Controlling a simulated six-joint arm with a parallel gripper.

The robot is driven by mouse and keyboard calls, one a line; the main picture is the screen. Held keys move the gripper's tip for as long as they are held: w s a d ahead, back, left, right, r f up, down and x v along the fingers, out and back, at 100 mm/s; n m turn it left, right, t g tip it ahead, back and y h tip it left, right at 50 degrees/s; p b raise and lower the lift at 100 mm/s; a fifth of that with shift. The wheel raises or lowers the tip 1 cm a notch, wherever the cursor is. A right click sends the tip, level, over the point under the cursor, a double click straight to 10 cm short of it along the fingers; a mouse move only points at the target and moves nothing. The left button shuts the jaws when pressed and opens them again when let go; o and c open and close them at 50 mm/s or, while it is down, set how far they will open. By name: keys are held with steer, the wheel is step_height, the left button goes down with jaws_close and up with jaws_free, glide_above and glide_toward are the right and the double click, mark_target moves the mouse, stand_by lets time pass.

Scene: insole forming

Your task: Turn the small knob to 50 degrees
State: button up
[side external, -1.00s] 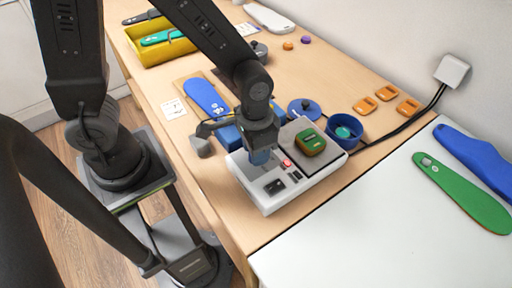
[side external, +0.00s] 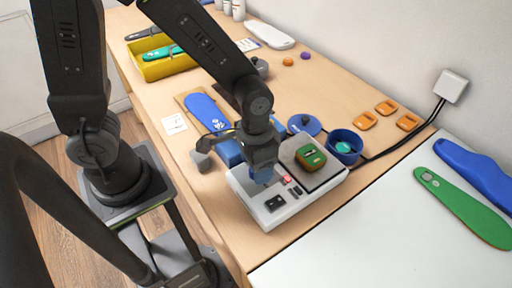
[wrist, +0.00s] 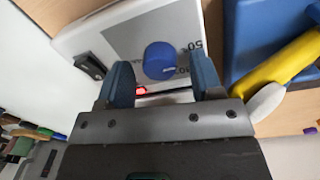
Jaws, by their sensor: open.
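The small knob (wrist: 159,60) is a round blue cap on the grey panel of the white control box (side external: 268,216). In the wrist view it sits between the two blue fingers of my gripper (wrist: 161,64), with a visible gap on each side. I cannot make out a pointer on the knob. In the side view my gripper (side external: 262,174) points down over the box, and the knob is hidden there.
A red light (wrist: 141,91) glows near the knob, and a black switch (side external: 275,202) is on the box. A green block (side external: 310,157) sits on the grey plate. A blue bowl (side external: 345,146) stands close behind. Blue insole form (side external: 207,111) lies left. White table (side external: 400,240) is mostly clear.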

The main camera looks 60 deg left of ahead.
step_height(320, 180, up, 14)
steer(key=shift+a+f, duration=0.25)
steer(key=shift+a, duration=0.1)
steer(key=s+a+r+n+t, duration=0.2)
steer(key=s+a+r+t, duration=0.2)
steer(key=a, duration=0.5)
steer(key=shift+s+a+r+t+y, duration=0.3)
steer(key=shift+s+t, duration=0.6)
